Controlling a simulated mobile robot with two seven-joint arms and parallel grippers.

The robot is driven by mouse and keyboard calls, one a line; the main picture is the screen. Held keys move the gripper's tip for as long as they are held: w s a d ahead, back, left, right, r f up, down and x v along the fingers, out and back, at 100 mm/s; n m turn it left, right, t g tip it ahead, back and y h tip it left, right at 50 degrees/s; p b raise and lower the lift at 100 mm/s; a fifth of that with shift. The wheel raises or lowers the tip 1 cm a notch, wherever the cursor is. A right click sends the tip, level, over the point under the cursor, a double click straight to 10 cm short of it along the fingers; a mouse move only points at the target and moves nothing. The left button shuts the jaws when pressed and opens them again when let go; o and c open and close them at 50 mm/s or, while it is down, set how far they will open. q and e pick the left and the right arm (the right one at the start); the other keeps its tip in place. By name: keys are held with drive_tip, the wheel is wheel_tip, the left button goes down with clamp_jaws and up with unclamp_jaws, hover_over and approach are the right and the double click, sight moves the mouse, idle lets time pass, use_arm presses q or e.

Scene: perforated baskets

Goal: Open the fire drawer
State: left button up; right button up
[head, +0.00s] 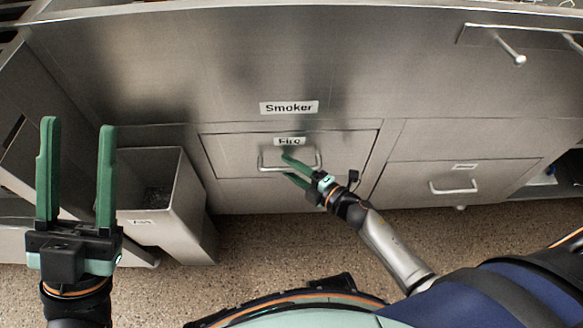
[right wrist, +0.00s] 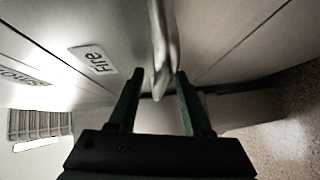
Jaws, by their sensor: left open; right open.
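The fire drawer (head: 228,152) is a wide steel front below the Smoker panel, with a "Fire" label (head: 289,141). Its front looks flush with the cabinet. Its bar handle (head: 264,163) is partly hidden by my right gripper (head: 287,167), which is open at the handle. In the right wrist view the handle (right wrist: 160,50) runs between the open fingers of my right gripper (right wrist: 157,80); I cannot tell whether they touch it. The "Fire" label (right wrist: 93,59) shows there too. My left gripper (head: 78,125) is open and empty at the left, away from the drawer.
A steel bin (head: 185,205) stands left of the drawer, behind my left gripper. Another handled drawer (head: 410,180) is to the right. A "Smoker" label (head: 289,107) and an upper handle (head: 512,50) are above. The speckled floor (head: 265,240) in front is bare.

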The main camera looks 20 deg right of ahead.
clamp_jaws()
idle(1.4)
